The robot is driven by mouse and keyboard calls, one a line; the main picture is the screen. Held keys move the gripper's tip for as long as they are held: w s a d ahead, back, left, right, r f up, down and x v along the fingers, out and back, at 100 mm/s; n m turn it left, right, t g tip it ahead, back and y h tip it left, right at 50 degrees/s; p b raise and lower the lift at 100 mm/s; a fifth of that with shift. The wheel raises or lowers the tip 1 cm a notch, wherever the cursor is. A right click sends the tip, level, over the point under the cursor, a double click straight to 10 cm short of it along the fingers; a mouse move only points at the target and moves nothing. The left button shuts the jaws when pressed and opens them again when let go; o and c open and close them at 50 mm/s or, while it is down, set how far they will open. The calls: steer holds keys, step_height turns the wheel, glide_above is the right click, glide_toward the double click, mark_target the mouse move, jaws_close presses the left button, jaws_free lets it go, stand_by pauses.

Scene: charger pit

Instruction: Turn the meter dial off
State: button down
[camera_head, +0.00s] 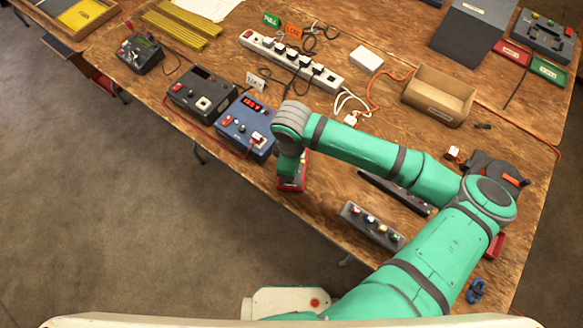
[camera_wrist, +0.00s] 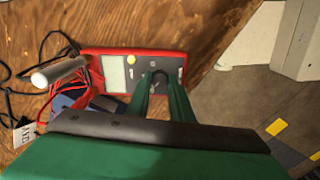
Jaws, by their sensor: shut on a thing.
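The meter is a red handheld case with a grey face, a pale screen and a yellow button. It lies on the wooden table in the wrist view (camera_wrist: 116,72). In the head view only part of its red case (camera_head: 297,183) shows, mostly under my arm. The dark round dial (camera_wrist: 159,76) sits on the face to the right of the screen. My gripper (camera_wrist: 161,80) is over the meter with its two green fingers shut on the dial. The fingers hide part of the dial, so I cannot read its setting.
A blue box with a red display (camera_head: 247,126) stands left of the meter. A white-tipped probe (camera_wrist: 60,73) and red leads lie beside the meter. A strip with several coloured knobs (camera_head: 371,226) lies to the right. The table's front edge is close.

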steer(key=shift+n, duration=0.5)
steer(key=c, duration=1.6)
jaws_free()
steer(key=shift+o, duration=0.2)
step_height(320, 180, up, 11)
steer(key=shift+f, duration=0.15)
